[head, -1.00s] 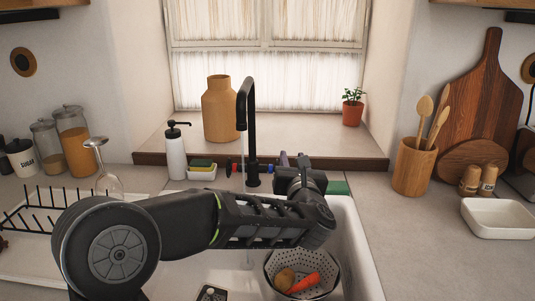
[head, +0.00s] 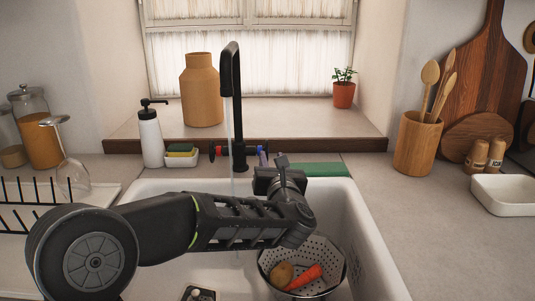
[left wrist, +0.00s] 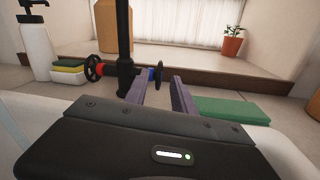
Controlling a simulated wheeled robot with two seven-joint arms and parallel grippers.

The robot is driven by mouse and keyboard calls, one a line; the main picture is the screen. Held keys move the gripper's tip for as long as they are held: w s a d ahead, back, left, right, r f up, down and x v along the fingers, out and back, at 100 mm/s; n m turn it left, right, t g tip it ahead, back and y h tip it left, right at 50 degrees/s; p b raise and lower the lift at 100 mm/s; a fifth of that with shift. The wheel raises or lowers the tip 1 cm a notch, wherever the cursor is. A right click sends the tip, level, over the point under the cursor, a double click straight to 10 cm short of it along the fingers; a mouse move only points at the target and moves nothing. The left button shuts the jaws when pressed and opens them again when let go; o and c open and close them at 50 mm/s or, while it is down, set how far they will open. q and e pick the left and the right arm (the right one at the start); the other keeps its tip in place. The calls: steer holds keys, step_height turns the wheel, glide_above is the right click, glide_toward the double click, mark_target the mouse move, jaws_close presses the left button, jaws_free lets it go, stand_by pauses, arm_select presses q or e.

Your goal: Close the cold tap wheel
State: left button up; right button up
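The black tap (head: 236,110) stands behind the sink, and a thin stream of water runs from its spout. The cold tap wheel is a dark wheel (left wrist: 159,77) on a blue stem, right of the tap column. In the head view it is mostly hidden by my fingers. The hot side, marked red (left wrist: 99,69), is on the left with its own dark wheel. My left gripper (left wrist: 159,92) is open, with its two purple fingers apart. In the left wrist view the cold wheel appears between and beyond the fingertips; I cannot tell whether they touch it. My right gripper is not in view.
The white sink (head: 345,215) lies under my left arm, with a colander (head: 332,262) holding a carrot and a potato. A soap dispenser (head: 150,138) and sponge dish (head: 181,160) stand left of the tap. A green cloth or pad (head: 322,170) lies to the right.

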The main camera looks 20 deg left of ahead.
mark_target(267, 144)
arm_select(q)
steer(key=shift+r, duration=0.1)
steer(key=shift+p+x, duration=0.65)
steer(key=shift+x, duration=3.3)
steer(key=shift+c, duration=0.4)
jaws_close()
